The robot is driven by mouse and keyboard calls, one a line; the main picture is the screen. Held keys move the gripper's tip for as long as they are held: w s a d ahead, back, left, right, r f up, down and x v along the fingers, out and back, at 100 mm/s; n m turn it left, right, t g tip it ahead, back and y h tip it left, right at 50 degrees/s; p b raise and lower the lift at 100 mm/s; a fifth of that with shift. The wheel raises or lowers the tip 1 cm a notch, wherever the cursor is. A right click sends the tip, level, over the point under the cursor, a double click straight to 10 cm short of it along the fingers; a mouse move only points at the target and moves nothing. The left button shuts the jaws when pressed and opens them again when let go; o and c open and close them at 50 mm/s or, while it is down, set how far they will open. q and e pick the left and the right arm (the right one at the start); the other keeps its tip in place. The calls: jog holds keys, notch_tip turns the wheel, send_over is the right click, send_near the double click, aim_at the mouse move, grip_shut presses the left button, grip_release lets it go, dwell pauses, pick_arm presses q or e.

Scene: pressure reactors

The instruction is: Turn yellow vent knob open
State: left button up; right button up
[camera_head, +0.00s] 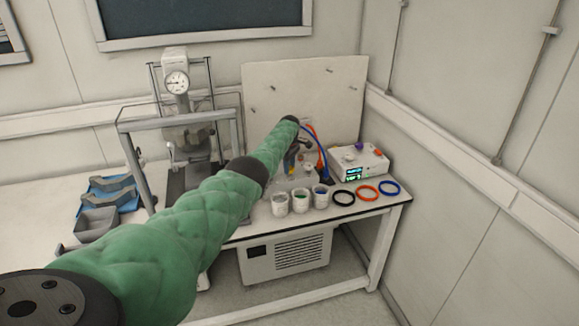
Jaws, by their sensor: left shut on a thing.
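My left arm, in a green quilted sleeve, reaches from the lower left to the back of the bench. My left gripper (291,160) is small and dark at its end, pointing down among the fittings there. It is shut on what looks like the yellow vent knob (291,171), of which only a small yellow patch shows. The arm and gripper hide most of the knob, so its turned angle cannot be told. My right gripper is not in view.
Blue and orange hoses (319,146) rise beside the gripper. A white control box (359,163) with green displays stands to the right. Several white cups and coloured rings (366,193) line the front edge. A reactor with a gauge (177,82) in a metal frame stands left, beside grey-blue trays (97,222).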

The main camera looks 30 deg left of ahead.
pick_arm(q)
jog(key=shift+w+r, duration=0.1)
jog(key=shift+r, duration=0.1)
jog(key=o, duration=1)
jog(key=shift+f, duration=0.1)
jog(key=shift+c, duration=0.2)
